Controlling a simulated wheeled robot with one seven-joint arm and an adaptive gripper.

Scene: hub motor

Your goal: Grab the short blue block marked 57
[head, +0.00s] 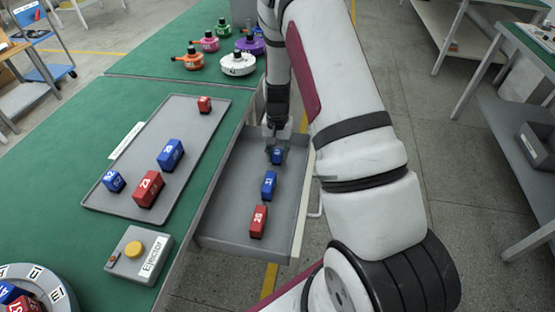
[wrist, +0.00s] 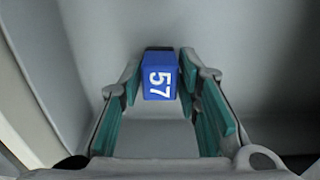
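The short blue block marked 57 (wrist: 159,80) is at the far end of my gripper in the wrist view, with its white number facing the camera. In the head view the block (head: 277,157) is in the grey drawer, at the far end of a row. My gripper (head: 276,150) reaches straight down to it. In the wrist view my gripper (wrist: 160,75) has one teal-padded finger along each side of the block, with no clear gap. It looks shut on the block. The block's underside is hidden, so I cannot tell whether it touches the drawer floor.
The open drawer (head: 225,241) also holds a blue block (head: 268,185) and a red block marked 25 (head: 258,221). A grey tray (head: 187,104) with several blocks lies on the green bench to the left. An Ejector button box (head: 139,255) stands near the front.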

